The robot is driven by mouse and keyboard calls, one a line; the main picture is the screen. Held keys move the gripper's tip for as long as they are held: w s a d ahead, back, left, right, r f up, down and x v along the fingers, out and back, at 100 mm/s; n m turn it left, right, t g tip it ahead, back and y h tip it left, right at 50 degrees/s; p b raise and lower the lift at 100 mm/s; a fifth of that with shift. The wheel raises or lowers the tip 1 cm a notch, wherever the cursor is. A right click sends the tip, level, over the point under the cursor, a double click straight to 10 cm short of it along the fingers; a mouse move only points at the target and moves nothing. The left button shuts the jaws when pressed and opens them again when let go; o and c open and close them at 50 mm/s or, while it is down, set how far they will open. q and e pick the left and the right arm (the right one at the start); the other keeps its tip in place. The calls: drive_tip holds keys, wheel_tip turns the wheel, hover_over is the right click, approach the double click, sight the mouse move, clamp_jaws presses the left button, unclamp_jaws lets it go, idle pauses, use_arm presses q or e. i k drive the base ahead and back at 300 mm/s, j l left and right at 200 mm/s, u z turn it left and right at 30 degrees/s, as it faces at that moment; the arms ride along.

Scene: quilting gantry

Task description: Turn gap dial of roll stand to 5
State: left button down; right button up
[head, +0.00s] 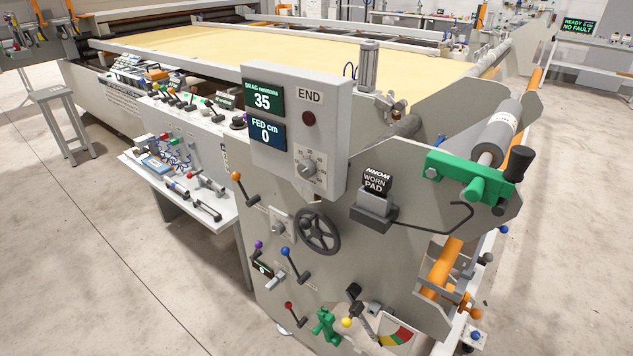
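The roll stand's grey end plate (380,270) fills the middle and right of the head view. A small grey knob on a light square plate (280,227) sits on it, left of the dark handwheel (317,232). Its markings are too small to read. A larger knob (306,169) with a numbered scale sits on the grey box above, under a dark red button (309,119). I cannot tell by a label which is the gap dial. The box's displays read "DRAG newtons 35" (263,98) and "FED cm 0" (265,134). Neither gripper shows.
Levers with orange (236,176), purple, blue (285,251) and red balls stick out around the handwheel. A "WORN PAD" sign (374,183), a green clamp (470,178) and a colored gauge (397,333) are to the right. A tool shelf (207,221) juts out left.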

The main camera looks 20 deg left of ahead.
sight(278, 227)
drive_tip(key=j+u, duration=0.1)
drive_tip(key=j, duration=1.55)
drive_tip(key=i+j+u, duration=0.15)
drive_tip(key=j, duration=1.45)
drive_tip(key=i+u, duration=0.05)
